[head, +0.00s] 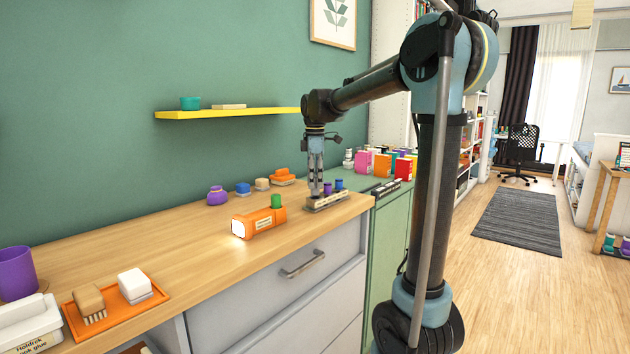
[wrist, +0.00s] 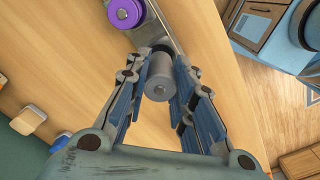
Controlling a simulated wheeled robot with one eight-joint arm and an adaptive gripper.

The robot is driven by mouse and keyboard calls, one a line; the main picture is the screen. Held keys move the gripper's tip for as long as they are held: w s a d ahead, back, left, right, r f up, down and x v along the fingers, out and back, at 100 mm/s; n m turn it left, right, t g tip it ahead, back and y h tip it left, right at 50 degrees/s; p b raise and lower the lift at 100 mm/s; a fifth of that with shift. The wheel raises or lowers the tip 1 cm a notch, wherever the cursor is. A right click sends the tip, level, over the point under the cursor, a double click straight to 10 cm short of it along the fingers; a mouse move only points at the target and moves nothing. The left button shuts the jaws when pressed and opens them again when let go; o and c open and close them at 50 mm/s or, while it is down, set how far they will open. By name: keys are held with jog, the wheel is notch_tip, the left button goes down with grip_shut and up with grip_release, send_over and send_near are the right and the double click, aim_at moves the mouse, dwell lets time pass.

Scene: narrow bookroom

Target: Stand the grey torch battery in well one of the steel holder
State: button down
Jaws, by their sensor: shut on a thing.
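My gripper (wrist: 160,95) is shut on the grey torch battery (wrist: 159,78), a short grey cylinder held between its blue-grey fingers. In the wrist view the battery lies over the near end of the steel holder (wrist: 165,32), with a dark patch just beyond it. A purple battery (wrist: 124,12) is farther along the holder. In the head view my gripper (head: 316,192) points straight down over the left end of the holder (head: 328,205). A purple battery (head: 327,188) and a blue battery (head: 339,185) stand in the holder. I cannot tell whether the grey battery is inside a well.
An orange torch (head: 258,222) lies left of the holder, with a green cylinder (head: 276,201) by it. A purple pot (head: 217,196), a blue item (head: 242,188) and an orange item (head: 282,177) line the wall side.

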jog(key=shift+f, duration=1.8)
jog(key=c, duration=1.3)
grip_release()
jog(key=o, duration=0.6)
jog(key=shift+r, duration=0.1)
jog(key=shift+r, duration=4.85)
jog(key=shift+r, duration=0.1)
notch_tip(320, 180, up, 10)
